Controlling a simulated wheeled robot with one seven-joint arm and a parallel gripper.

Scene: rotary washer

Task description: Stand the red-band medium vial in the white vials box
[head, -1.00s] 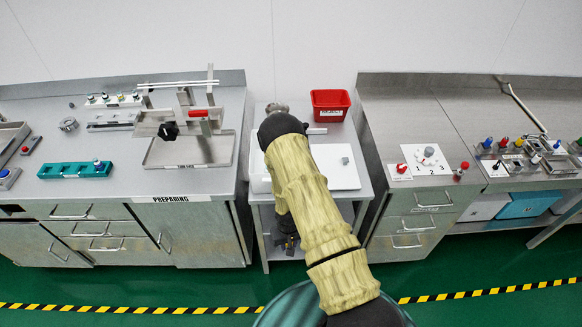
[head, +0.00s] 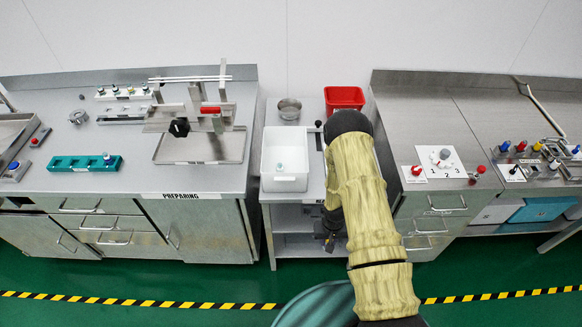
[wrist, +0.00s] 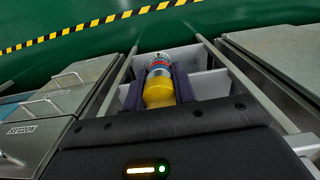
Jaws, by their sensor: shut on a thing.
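My gripper (wrist: 158,76) is shut on a vial (wrist: 159,86). The vial has a yellow part nearest the camera, with red, blue and whitish bands toward its far end. In the head view my gripper (head: 331,238) is a small dark shape low at the front of the middle cart, and the vial cannot be made out. A white open box (head: 296,184) stands on that cart, left of my arm, with a small pale item inside. In the wrist view, pale walls (wrist: 208,84) with dividers lie around and beyond the vial; I cannot tell whether the vial is inside them.
A red bin (head: 344,96) and a metal bowl (head: 289,108) stand at the cart's back. The left bench (head: 220,182) carries a teal rack (head: 70,163) and a metal stand. The right bench (head: 405,115) carries a dial panel (head: 440,157). Green floor is free in front.

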